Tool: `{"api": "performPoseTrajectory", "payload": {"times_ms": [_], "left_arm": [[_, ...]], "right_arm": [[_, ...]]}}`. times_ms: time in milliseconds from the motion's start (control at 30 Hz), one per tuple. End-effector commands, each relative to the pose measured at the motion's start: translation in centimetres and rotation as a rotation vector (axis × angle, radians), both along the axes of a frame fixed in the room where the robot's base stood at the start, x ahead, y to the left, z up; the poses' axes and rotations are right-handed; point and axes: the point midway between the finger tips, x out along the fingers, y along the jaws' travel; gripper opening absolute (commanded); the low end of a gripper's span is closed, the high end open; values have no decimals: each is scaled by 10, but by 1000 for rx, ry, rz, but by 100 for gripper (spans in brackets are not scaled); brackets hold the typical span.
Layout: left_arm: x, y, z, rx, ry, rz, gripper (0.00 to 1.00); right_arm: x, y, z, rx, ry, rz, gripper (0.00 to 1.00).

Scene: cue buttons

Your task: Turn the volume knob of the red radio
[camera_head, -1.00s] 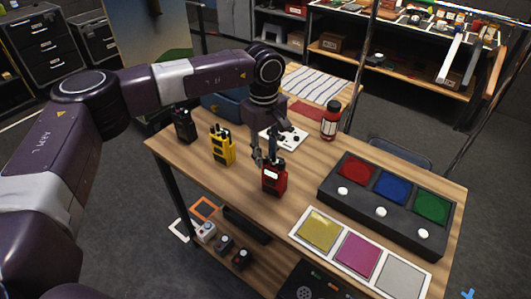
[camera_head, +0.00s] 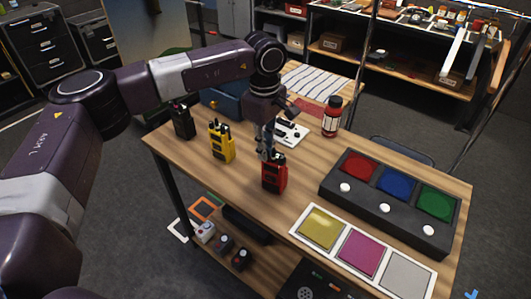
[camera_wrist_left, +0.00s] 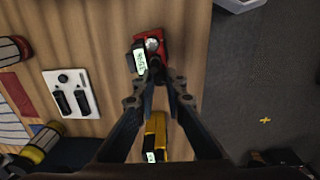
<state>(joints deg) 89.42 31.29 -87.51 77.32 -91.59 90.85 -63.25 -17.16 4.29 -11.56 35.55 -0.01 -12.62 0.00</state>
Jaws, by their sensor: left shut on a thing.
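The red radio (camera_head: 274,176) stands upright on the wooden table, near its front edge. It also shows in the left wrist view (camera_wrist_left: 161,35), from above, with a dark knob and a small lit display on its top. My left gripper (camera_head: 268,151) points down at the top of the red radio. In the left wrist view its fingertips (camera_wrist_left: 160,76) are close together at the dark knob and shut on it. The fingers partly hide the knob. My right gripper is not in view.
A yellow radio (camera_head: 221,143) and a black radio (camera_head: 183,121) stand to the left. A white switch plate (camera_head: 291,134) and a red bottle (camera_head: 332,116) are behind. A dark button box (camera_head: 385,207) and a coloured panel (camera_head: 337,240) lie to the right.

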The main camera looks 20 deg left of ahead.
Motion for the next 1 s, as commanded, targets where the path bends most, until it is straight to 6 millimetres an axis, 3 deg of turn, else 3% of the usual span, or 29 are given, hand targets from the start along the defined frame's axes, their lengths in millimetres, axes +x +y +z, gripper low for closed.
{"api": "performPoseTrajectory", "payload": {"times_ms": [100,500,1000], "left_arm": [[0,-1,-3,-2,-2,86,0],[0,-1,0,-1,-1,296,0],[0,-1,1,-1,-1,337,0]], "right_arm": [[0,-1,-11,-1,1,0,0],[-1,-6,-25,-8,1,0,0],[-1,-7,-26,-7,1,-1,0]]}}
